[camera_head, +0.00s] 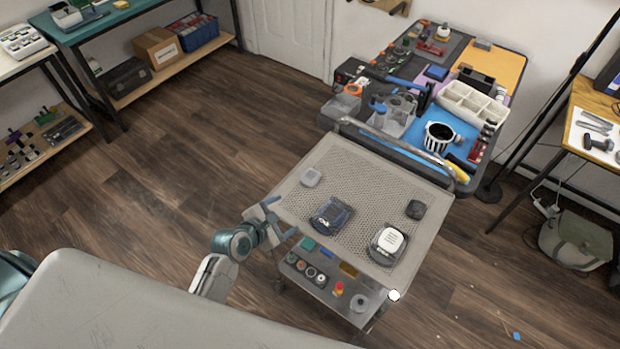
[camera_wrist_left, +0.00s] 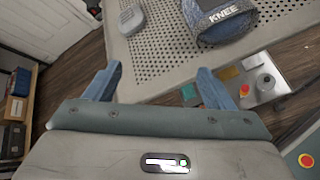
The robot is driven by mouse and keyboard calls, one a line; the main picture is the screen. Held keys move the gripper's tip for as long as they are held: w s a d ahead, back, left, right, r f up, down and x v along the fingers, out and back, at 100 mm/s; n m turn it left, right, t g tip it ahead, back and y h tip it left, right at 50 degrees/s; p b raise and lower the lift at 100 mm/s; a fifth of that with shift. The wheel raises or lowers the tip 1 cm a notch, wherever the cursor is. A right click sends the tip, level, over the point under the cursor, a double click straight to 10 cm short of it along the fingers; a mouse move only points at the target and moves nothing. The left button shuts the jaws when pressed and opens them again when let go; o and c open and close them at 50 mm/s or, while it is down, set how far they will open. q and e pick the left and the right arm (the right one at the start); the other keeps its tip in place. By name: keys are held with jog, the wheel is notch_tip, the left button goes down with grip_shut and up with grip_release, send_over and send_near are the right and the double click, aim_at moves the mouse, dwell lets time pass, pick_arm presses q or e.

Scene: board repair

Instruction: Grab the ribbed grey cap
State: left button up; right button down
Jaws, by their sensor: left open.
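A small light grey cap (camera_head: 310,177) lies on the perforated top of the cart (camera_head: 335,158), near its left edge. In the left wrist view the grey cap (camera_wrist_left: 131,18) shows fine ribs on its face, at the top of the picture. My left gripper (camera_head: 282,216) is open and empty at the left edge of the cart, nearer to me than the cap and apart from it. In the left wrist view my left gripper (camera_wrist_left: 158,76) has its two blue fingers spread, with the cap beyond them. My right gripper is not in view.
A dark blue pad marked KNEE (camera_wrist_left: 222,20) lies to the right of the cap. A white ribbed piece on a dark base (camera_head: 391,241) and a dark block (camera_head: 416,209) are farther right. The cart's lower shelf (camera_head: 335,298) holds small parts. A crowded workbench stands behind.

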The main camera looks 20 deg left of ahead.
aim_at(305, 183)
pick_arm(q)
jog(key=w+n, duration=0.1)
jog(key=n, duration=0.1)
jog(key=w+n+t, duration=0.1)
jog(key=n, duration=0.1)
jog(key=w+n, duration=0.1)
jog(key=n, duration=0.1)
jog(key=shift+w+d+r+t, duration=0.1)
jog(key=shift+w+r+t, duration=0.05)
jog(key=shift+w+t, duration=0.15)
jog(key=shift+w+a+n, duration=0.25)
jog(key=shift+w+n, duration=0.3)
jog(key=shift+n, duration=0.25)
jog(key=x, duration=0.5)
jog(key=shift+s, duration=0.1)
jog(key=x, duration=0.3)
jog(key=a+x, duration=0.1)
jog(key=x, duration=0.1)
jog(key=shift+w+d+f, duration=0.1)
jog(key=shift+w+f, duration=0.1)
jog(key=shift+w, duration=0.25)
jog(key=shift+s+r, duration=0.1)
jog(key=shift+c, duration=1)
jog(key=c, duration=0.9)
jog(key=shift+o, duration=0.2)
